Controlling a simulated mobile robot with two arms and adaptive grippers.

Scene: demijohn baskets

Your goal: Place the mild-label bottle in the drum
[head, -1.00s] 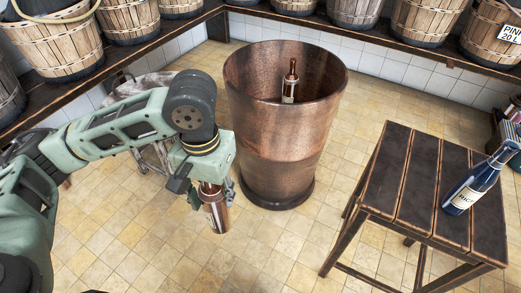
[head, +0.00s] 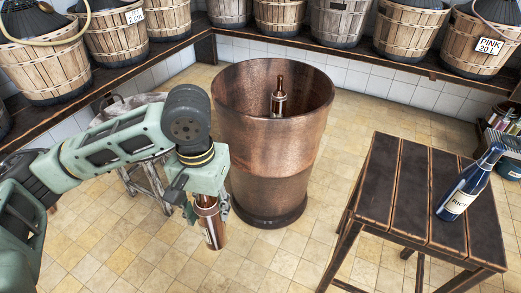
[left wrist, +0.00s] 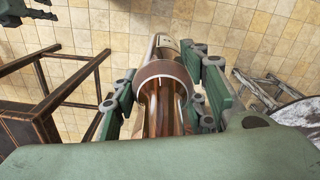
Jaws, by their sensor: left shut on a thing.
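My left gripper (head: 208,203) is shut on a brown bottle (head: 212,230), in front and to the left of the copper drum (head: 262,165). The held bottle is above the floor and outside the drum; its label cannot be read. In the left wrist view the bottle (left wrist: 152,72) sits between the fingers of the left gripper (left wrist: 165,105). Another brown bottle (head: 279,101) with a pale label stands upright inside the drum. A blue bottle (head: 467,187) labelled "RICH" stands on the stool. Part of my right gripper (left wrist: 25,12) shows at the left wrist view's top left corner.
The dark wooden stool (head: 400,185) stands right of the drum. A metal cart (head: 140,180) stands behind my left arm. Bottles in a crate (head: 503,130) are at the far right. Tiled floor is clear in front.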

